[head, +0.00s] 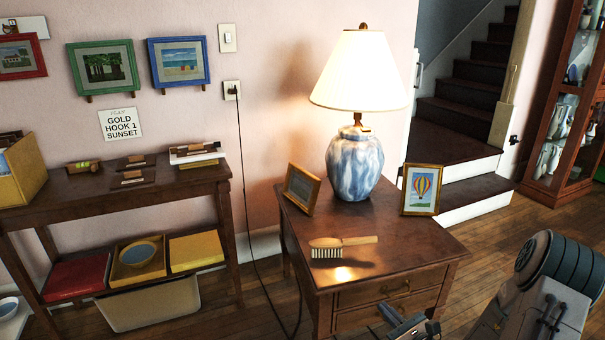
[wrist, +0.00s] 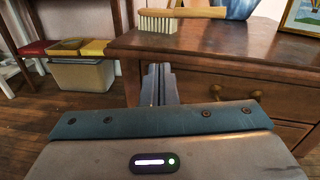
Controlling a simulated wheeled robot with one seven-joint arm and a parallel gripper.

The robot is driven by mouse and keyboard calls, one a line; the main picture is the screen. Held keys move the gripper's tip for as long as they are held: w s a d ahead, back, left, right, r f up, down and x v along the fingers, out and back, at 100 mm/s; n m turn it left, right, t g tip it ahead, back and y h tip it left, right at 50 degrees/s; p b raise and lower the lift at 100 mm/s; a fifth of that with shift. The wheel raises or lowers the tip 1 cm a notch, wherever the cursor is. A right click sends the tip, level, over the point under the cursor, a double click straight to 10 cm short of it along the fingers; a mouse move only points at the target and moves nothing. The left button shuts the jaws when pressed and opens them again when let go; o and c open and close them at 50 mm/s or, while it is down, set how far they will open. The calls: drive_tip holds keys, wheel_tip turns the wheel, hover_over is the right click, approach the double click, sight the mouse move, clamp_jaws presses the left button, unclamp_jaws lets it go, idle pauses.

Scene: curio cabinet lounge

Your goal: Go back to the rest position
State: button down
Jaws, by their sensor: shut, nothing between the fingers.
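My gripper (head: 408,327) is at the bottom edge of the head view, in front of the wooden side table (head: 370,262) and below its top. In the wrist view my gripper (wrist: 159,72) points at the table's front, with its fingers together and nothing between them. My arm fills the lower right of the head view. A wooden brush (head: 343,246) lies on the table top near the front, bristles toward the left; it also shows in the wrist view (wrist: 170,18). The gripper is apart from the brush.
On the table stand a lit lamp (head: 355,165), a balloon picture (head: 421,190) and a small tilted frame (head: 300,189). A shelf unit (head: 110,190) is at left. A cord (head: 243,170) hangs between them. Stairs (head: 470,150) and a glass cabinet (head: 570,110) are at right.

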drive_tip(key=s+a+r+n+g+y+p, duration=0.1)
drive_tip(key=s+a+r+n+g+p, duration=0.4)
drive_tip(key=r, duration=0.3)
drive_tip(key=s+a+r+n+g+y+p, duration=0.1)
drive_tip(key=s+a+r+n+g+p, duration=0.2)
drive_tip(key=s+a+r+n+g, duration=0.4)
drive_tip(key=s+a+r+n+g+y+p, duration=0.25)
drive_tip(key=a+r+n+g+p, duration=0.2)
drive_tip(key=r+n, duration=0.4)
drive_tip(key=s+d+r+n+t+h+p, duration=0.1)
drive_tip(key=s+d+r+n+h+p, duration=0.1)
drive_tip(key=r, duration=0.5)
drive_tip(key=s+d+r+n+t+h+p, duration=0.1)
drive_tip(key=s+d+r+n+h+p, duration=0.2)
drive_tip(key=r+h+p, duration=0.3)
drive_tip(key=s+d+r+n+t+h+p, duration=0.1)
drive_tip(key=r+n+h+p, duration=0.3)
drive_tip(key=r, duration=0.4)
drive_tip(key=shift+s+d, duration=0.75)
drive_tip(key=shift+s, duration=0.15)
drive_tip(key=shift+r+h, duration=0.1)
drive_tip(key=shift+h, duration=0.15)
